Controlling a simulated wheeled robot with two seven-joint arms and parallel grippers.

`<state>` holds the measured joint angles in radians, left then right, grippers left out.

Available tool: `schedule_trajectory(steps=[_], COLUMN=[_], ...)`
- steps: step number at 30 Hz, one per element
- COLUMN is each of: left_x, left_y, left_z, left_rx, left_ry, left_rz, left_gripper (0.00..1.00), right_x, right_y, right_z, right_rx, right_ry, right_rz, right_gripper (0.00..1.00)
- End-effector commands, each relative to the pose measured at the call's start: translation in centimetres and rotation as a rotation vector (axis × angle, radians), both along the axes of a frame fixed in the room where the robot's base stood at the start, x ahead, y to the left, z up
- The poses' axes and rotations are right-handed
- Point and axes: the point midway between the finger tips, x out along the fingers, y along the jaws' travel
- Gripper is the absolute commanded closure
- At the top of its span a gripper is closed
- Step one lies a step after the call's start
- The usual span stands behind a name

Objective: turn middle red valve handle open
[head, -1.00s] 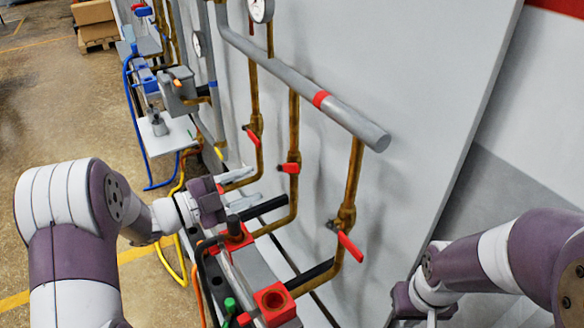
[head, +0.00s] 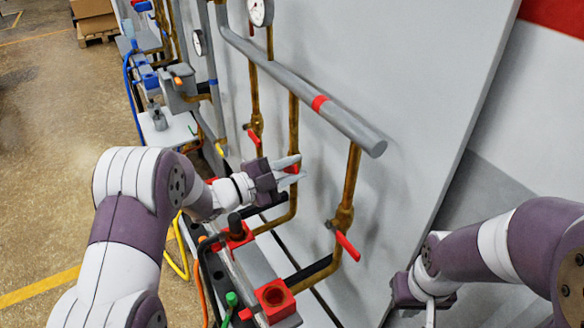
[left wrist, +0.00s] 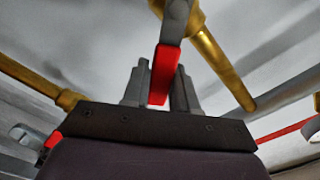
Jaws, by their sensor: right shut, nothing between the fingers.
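The middle red valve handle (head: 293,169) is on the middle brass pipe and is mostly hidden behind my left gripper's fingers in the head view. My left gripper (head: 291,171) is at this handle with its two fingers apart, one on each side. In the left wrist view, the red handle (left wrist: 163,75) hangs from its grey valve part, its lower end between the fingertips (left wrist: 160,88). I see no clear grip on it. My right gripper (head: 430,308) is low at the right, shut and empty, away from the valves.
Other red handles are on the right pipe (head: 348,245) and the left pipe (head: 254,138). A grey manifold pipe (head: 335,115) runs above them. Below are a red block (head: 273,299), black hoses and a grey bench. A grey wall panel stands behind.

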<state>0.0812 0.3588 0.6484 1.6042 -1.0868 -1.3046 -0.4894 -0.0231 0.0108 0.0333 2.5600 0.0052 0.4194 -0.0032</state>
Motion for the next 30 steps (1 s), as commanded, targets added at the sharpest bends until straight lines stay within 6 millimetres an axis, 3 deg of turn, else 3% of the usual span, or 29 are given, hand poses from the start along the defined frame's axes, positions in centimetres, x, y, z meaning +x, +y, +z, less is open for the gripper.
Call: schedule_trajectory(steps=[6,13,21,22,23,30], left_x=[0.1,0.9,0.9,0.9,0.9,0.9], left_y=[0.1,0.7,0.7,0.7,0.7,0.7], left_z=[0.3,1.3,1.2,1.2,1.2,1.3], left_rx=[-0.012,-0.14,-0.147,-0.147,-0.147,-0.147], left_ry=[0.016,0.194,0.203,0.203,0.203,0.2], left_rz=[0.0,0.001,0.001,0.001,0.001,0.001], left_gripper=[1.0,1.0,1.0,0.62,0.53,0.51], right_x=[0.0,0.0,0.0,0.0,0.0,0.0], right_y=[0.0,0.0,0.0,0.0,0.0,0.0], right_z=[0.3,1.5,1.3,1.3,1.3,1.3], right_rx=[0.0,0.0,0.0,0.0,0.0,0.0], right_ry=[0.0,0.0,0.0,0.0,0.0,0.0], right_rz=[0.0,0.0,0.0,0.0,0.0,0.0], right_gripper=[1.0,1.0,1.0,1.0,1.0,1.0])
